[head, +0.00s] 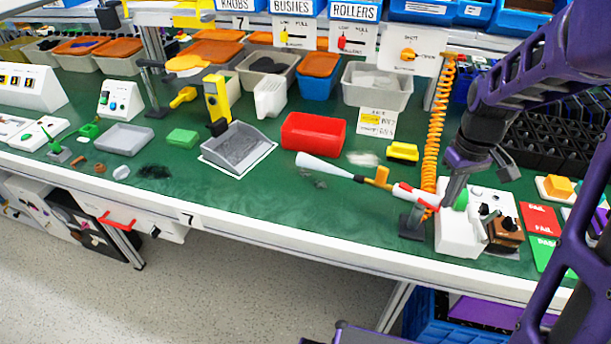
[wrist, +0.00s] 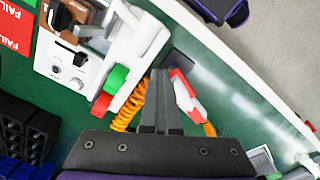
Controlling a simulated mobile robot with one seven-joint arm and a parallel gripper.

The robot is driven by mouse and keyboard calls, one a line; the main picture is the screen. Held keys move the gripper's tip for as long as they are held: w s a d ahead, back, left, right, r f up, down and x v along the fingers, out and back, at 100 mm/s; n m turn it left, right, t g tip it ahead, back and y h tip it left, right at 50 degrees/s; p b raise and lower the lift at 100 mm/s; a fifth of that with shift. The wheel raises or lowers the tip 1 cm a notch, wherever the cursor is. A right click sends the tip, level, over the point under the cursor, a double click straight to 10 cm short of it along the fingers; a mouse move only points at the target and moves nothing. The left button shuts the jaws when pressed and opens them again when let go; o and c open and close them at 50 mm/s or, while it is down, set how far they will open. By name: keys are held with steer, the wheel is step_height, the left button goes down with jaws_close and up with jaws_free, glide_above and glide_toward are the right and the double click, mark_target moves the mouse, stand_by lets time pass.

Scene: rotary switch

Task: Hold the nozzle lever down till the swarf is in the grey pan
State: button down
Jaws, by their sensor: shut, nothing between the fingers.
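The air nozzle (head: 325,168) has a long white cone pointing left and a red-and-white body on a dark stand. Its red-and-white part (wrist: 185,95) shows right of my fingers in the wrist view. The grey pan (head: 237,146) lies left of the nozzle tip, on a white-edged mat. Small grey flecks, perhaps swarf (head: 316,181), lie on the green bench below the cone. My gripper (head: 449,202) is shut and empty at the right end of the nozzle; its fingertips (wrist: 161,78) point toward the bench. Contact is unclear.
A white control box (head: 461,226) with green and red buttons stands close beside my gripper. An orange coiled hose (head: 434,125) rises behind. A red tray (head: 313,134), a yellow block (head: 403,151) and a dark pile (head: 155,172) are also on the bench.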

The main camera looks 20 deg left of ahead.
steer(key=r, duration=0.1)
steer(key=a+r+p, duration=0.1)
steer(key=r+p, duration=0.1)
steer(key=shift+a+r, duration=0.2)
steer(key=shift+a, duration=0.05)
steer(key=shift+d+r+p, duration=0.15)
steer(key=shift+r+p, duration=0.4)
steer(key=shift+p, duration=0.1)
steer(key=shift+d, duration=0.1)
steer(key=shift+w+d, duration=0.1)
